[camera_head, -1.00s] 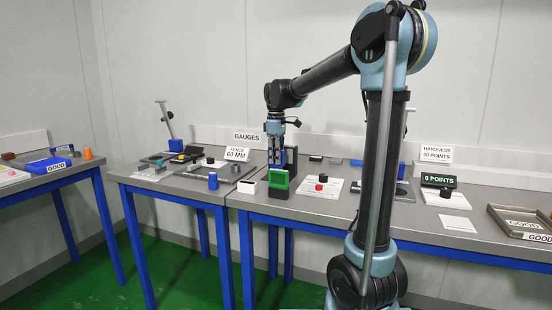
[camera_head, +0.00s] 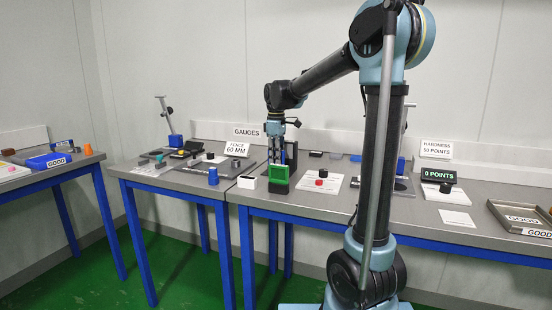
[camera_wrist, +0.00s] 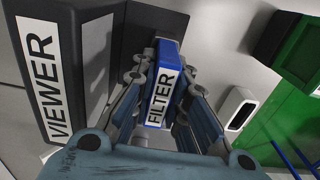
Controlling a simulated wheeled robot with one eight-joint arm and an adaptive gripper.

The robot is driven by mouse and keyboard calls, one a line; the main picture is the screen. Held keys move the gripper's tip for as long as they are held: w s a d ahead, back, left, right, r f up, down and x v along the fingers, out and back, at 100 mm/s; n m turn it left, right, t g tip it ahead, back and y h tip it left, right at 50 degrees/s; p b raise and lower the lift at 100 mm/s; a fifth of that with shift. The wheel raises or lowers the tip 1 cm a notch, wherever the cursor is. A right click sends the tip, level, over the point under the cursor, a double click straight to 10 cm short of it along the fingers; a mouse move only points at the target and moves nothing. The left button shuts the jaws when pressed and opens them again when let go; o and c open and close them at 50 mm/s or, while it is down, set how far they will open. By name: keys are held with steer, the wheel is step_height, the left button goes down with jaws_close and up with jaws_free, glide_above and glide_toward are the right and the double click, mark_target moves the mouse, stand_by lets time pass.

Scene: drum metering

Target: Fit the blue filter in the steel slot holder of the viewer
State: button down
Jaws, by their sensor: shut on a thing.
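The blue filter (camera_wrist: 163,85), with a white FILTER label, is between the fingers of my gripper (camera_wrist: 160,92) in the wrist view. The gripper is shut on it. The viewer (camera_wrist: 58,80) is a dark block with a VIEWER label, to the left of the filter in the wrist view. In the head view my gripper (camera_head: 275,146) points down over the bench, just behind a green-faced block. I cannot make out the steel slot holder, nor whether the filter touches it.
The green-faced block (camera_head: 278,180) and a white slotted box (camera_head: 247,182) stand close in front of my gripper. A white card with a red and black knob (camera_head: 320,180) lies to the right. A steel tray (camera_head: 515,220) is at the far right.

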steer(key=shift+f, duration=0.1)
steer(key=c, duration=1.5)
jaws_free()
step_height(320, 180, up, 12)
steer(key=shift+f, duration=0.1)
steer(key=shift+w, duration=0.1)
